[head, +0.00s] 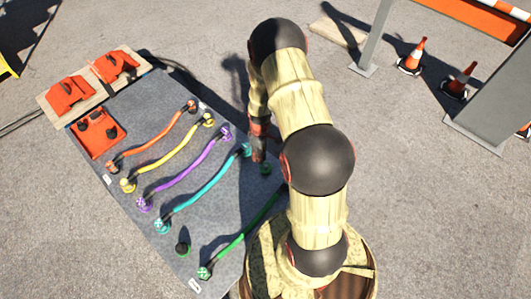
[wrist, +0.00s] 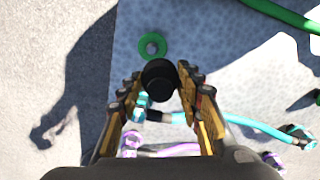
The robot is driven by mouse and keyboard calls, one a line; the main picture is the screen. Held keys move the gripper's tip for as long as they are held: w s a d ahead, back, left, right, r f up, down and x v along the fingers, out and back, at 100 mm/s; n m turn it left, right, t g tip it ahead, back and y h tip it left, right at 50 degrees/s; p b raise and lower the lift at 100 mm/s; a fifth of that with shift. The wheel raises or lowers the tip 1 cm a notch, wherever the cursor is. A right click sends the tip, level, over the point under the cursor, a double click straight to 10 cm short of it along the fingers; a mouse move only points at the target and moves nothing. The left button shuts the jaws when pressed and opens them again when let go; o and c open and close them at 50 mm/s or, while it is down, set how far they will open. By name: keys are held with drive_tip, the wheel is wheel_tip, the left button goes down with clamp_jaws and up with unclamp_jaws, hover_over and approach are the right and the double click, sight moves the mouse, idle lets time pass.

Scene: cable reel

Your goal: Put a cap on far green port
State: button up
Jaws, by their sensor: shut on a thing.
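My gripper (head: 259,135) hangs at the right edge of the grey mat, over the far green port. It is shut on a black cap (wrist: 160,80), which also shows in the head view (head: 259,156) as a dark shape below the fingers. My gripper shows again in the wrist view (wrist: 162,82), with the cap between its two fingers. The far green port (head: 265,168) is a green ring on the mat. In the wrist view the ring (wrist: 152,46) lies just beyond the cap, and its lower edge is close to the cap's outline. The height gap is hard to judge.
A green cable (head: 238,241) runs from the near green connector (head: 204,273) behind my arm. Teal (head: 205,187), purple (head: 185,171), yellow and orange cables cross the mat. A red tray (head: 97,131) holds dark pieces. A dark round piece (head: 182,249) sits near the front.

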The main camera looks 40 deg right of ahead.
sight(266, 165)
drive_tip(key=shift+n, duration=0.3)
drive_tip(key=shift+s+d+f+b, duration=0.15)
drive_tip(key=shift+d+f+b, duration=0.2)
drive_tip(key=shift+f+b, duration=0.95)
drive_tip(key=shift+s+d+f+b, duration=0.25)
drive_tip(key=shift+f+b, duration=0.5)
drive_tip(key=shift+f, duration=1)
drive_tip(key=shift+s+d+f+b, duration=0.1)
drive_tip(key=shift+d+f+b, duration=0.3)
drive_tip(key=shift+f+b, duration=0.9)
drive_tip(key=shift+f, duration=0.5)
drive_tip(key=o, duration=1.2)
drive_tip(key=shift+o, duration=0.2)
wheel_tip(266, 165, up, 12)
